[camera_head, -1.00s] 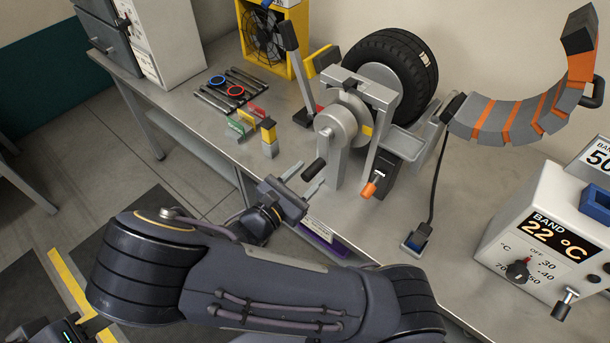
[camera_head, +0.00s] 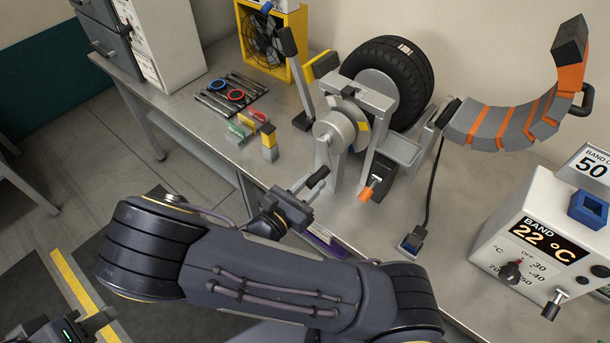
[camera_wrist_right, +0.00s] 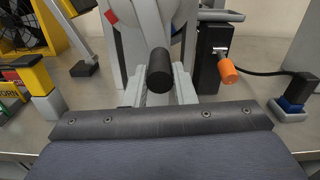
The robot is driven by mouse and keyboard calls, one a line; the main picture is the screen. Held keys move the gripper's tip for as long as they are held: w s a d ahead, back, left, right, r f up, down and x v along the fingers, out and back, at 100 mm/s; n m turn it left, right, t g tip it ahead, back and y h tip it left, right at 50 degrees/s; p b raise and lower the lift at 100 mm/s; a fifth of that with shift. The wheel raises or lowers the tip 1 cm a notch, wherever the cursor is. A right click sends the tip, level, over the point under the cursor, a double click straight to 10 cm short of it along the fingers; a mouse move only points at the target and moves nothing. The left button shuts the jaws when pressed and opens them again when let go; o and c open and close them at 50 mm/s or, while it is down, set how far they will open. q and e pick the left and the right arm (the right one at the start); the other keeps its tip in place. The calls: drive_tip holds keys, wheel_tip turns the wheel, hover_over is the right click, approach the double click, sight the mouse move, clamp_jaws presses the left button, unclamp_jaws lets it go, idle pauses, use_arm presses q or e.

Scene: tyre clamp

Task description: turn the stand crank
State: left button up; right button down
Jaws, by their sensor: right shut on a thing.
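The stand crank (camera_head: 334,130) is a grey disc on the tyre stand, with a black handle (camera_head: 318,177) at its lower left. My right gripper (camera_head: 306,188) is at this handle, shut on it. In the right wrist view the black handle (camera_wrist_right: 160,68) stands between the two grey fingers (camera_wrist_right: 163,86), its round end facing the camera. The tyre (camera_head: 412,75) stands upright behind the stand frame (camera_head: 376,97). My left gripper (camera_head: 85,327) is low at the left edge, away from the bench, partly cut off; its jaws are unclear.
An orange-handled lever (camera_head: 368,189) stands just right of the crank. Blocks (camera_head: 269,142) and a tool rack (camera_head: 228,97) lie to the left. A curved orange-grey band (camera_head: 512,118) and a temperature box (camera_head: 540,245) are at the right, with a cable (camera_head: 436,185) between.

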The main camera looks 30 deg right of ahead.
drive_tip(key=shift+s+d+r+n, duration=0.25)
drive_tip(key=shift+s+n, duration=0.2)
drive_tip(key=shift+n, duration=0.25)
use_arm(q)
drive_tip(key=shift+r, duration=0.65)
use_arm(e)
drive_tip(key=shift+f, duration=0.1)
drive_tip(key=shift+a, duration=0.1)
drive_tip(key=c, duration=1.2)
unclamp_jaws()
drive_tip(key=shift+a, duration=0.1)
use_arm(q)
drive_tip(key=shift+f+b, duration=0.55)
drive_tip(key=shift+f, duration=0.15)
use_arm(e)
drive_tip(key=v, duration=0.7)
drive_tip(key=shift+a, duration=0.3)
drive_tip(key=shift+s, duration=0.15)
